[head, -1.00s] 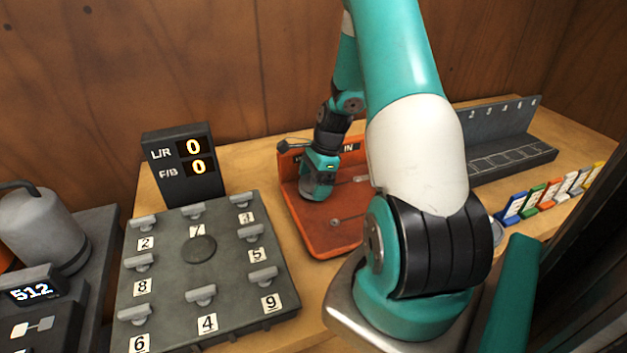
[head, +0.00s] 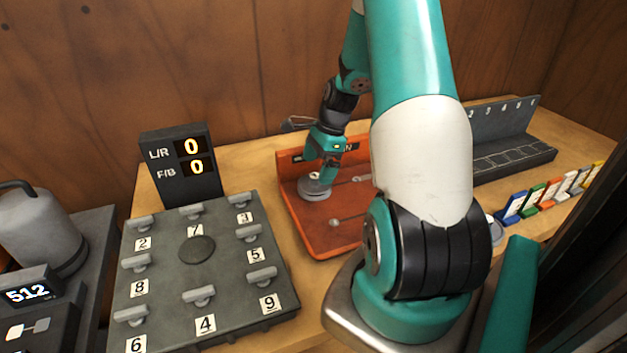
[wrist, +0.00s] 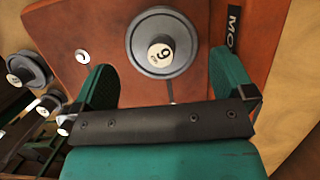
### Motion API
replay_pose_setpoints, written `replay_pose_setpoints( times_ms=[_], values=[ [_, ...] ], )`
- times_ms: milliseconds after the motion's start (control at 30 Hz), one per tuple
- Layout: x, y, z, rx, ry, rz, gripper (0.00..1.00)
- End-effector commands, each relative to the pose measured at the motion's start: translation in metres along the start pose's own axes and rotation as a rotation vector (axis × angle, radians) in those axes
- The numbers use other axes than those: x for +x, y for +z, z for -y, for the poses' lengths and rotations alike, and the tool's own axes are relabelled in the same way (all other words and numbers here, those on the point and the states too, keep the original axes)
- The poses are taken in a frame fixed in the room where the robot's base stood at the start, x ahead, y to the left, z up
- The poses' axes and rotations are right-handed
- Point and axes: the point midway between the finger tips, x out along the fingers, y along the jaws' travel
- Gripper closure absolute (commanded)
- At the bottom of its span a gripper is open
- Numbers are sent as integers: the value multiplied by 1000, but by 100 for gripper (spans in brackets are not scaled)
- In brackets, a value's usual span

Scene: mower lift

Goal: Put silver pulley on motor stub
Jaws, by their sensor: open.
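A grey, silvery pulley (head: 314,189) lies flat on the orange board at its left back part. In the wrist view the pulley (wrist: 145,62) shows a round rim and a hub with a pale numbered cap, which reads 6 or 9. My gripper (head: 323,173) is just above the pulley, open. In the wrist view its two green fingers stand apart, on either side below the pulley, with nothing between them. Any motor stub under the pulley is hidden, so I cannot tell whether it sits on one. A small bare peg (head: 335,222) stands nearer the board's front.
The orange board (head: 345,240) has a raised back edge with a partly hidden label. A grey panel (head: 222,300) with numbered handles is to the left, below an L/R and F/B display (head: 181,163). Coloured cards (head: 535,199) and a grey rack (head: 505,145) are at right.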

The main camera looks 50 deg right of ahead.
Motion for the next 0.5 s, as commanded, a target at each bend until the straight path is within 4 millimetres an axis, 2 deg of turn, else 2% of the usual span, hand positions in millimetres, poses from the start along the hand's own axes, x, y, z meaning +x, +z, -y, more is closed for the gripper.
replay_pose_setpoints(
  times_ms=[200, 333, 500],
  values=[
    [-45, -1, 1, 0, -5, -1, 0],
    [-60, 0, 0, 0, -2, 0, 0],
    [-67, 0, 0, 0, 0, 1, 0]
  ],
)
